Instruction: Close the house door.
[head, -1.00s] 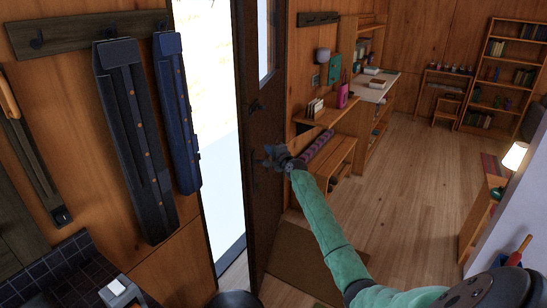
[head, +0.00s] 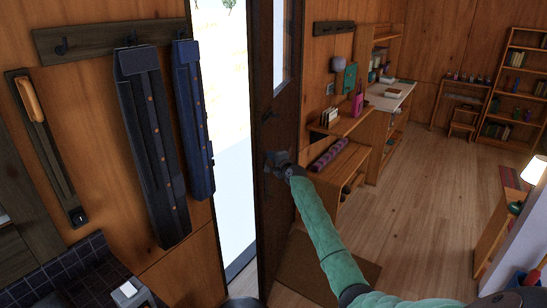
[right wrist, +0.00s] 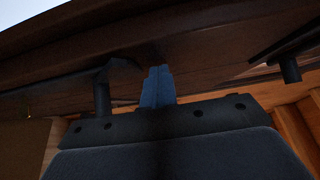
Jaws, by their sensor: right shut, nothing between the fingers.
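The house door (head: 281,190) is a dark wooden door with a glass pane, standing ajar in the head view. Bright outdoors shows through the gap to its left. My right gripper (head: 276,160) is shut and empty, at the door's inner face at about mid height. In the right wrist view the shut fingers (right wrist: 157,87) point at the dark door (right wrist: 200,55) and seem to touch or nearly touch it. A dark handle (right wrist: 103,88) is left of the fingers, and another dark fitting (right wrist: 288,65) is at right. My left gripper is not in view.
Two dark garments (head: 150,140) hang from a hook rail (head: 100,38) left of the doorway. A bench (head: 345,165) and a desk (head: 390,97) stand along the wall behind the door. A mat (head: 310,265) lies on the floor; the wooden floor at right is clear.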

